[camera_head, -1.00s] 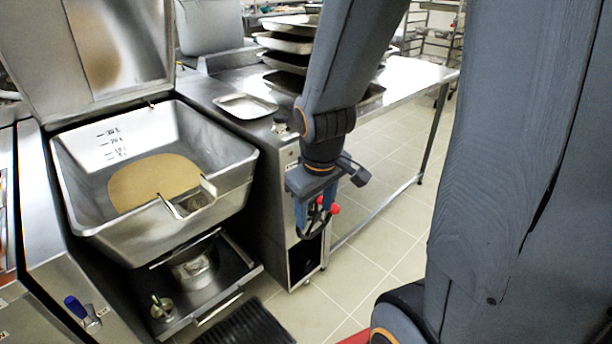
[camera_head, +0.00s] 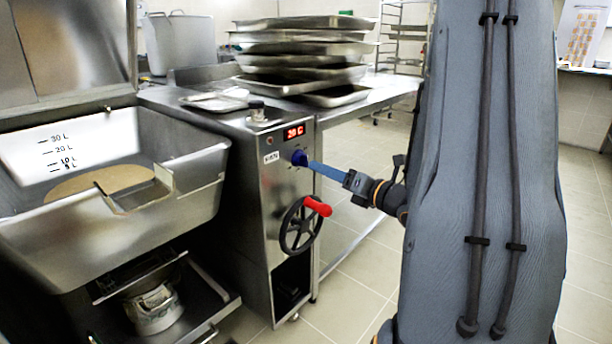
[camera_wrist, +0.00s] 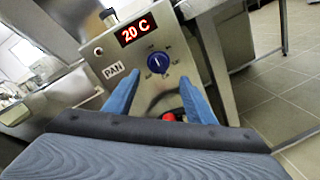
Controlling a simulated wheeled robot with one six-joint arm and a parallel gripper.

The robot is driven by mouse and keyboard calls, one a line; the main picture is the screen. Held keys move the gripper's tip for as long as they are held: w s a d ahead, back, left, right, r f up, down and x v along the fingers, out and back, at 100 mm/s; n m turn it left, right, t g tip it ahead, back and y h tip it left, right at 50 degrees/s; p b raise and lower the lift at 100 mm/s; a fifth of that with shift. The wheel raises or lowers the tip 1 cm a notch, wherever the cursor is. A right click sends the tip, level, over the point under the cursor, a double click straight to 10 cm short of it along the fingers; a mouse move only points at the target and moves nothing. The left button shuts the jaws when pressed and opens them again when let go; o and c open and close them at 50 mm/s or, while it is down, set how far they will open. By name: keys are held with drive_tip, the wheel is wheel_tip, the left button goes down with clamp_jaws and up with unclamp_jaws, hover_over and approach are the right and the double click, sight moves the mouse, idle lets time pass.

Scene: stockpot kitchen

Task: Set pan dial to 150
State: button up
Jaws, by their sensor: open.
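The blue pan dial (camera_wrist: 157,62) is on the steel control panel below a red display (camera_wrist: 135,31) reading 20 C, beside a PAN label (camera_wrist: 114,71). In the head view the dial (camera_head: 299,158) is on the panel's front face. My gripper (camera_head: 312,163) points at the dial from the right, its blue fingers close to it. In the wrist view my gripper (camera_wrist: 160,88) is open, one finger on each side below the dial. The dial looks free between and ahead of the fingertips; contact cannot be told.
A black handwheel with a red knob (camera_head: 318,206) sits just below the dial. The tilting pan (camera_head: 100,230) stands to the left. Stacked trays (camera_head: 300,48) are on the counter behind. Tiled floor (camera_head: 365,225) is open to the right of the panel.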

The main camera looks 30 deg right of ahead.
sight(307, 163)
drive_tip(key=x, duration=0.7)
drive_tip(key=shift+w+a+r, duration=0.1)
drive_tip(key=shift+w, duration=0.15)
drive_tip(key=shift+c, duration=0.4)
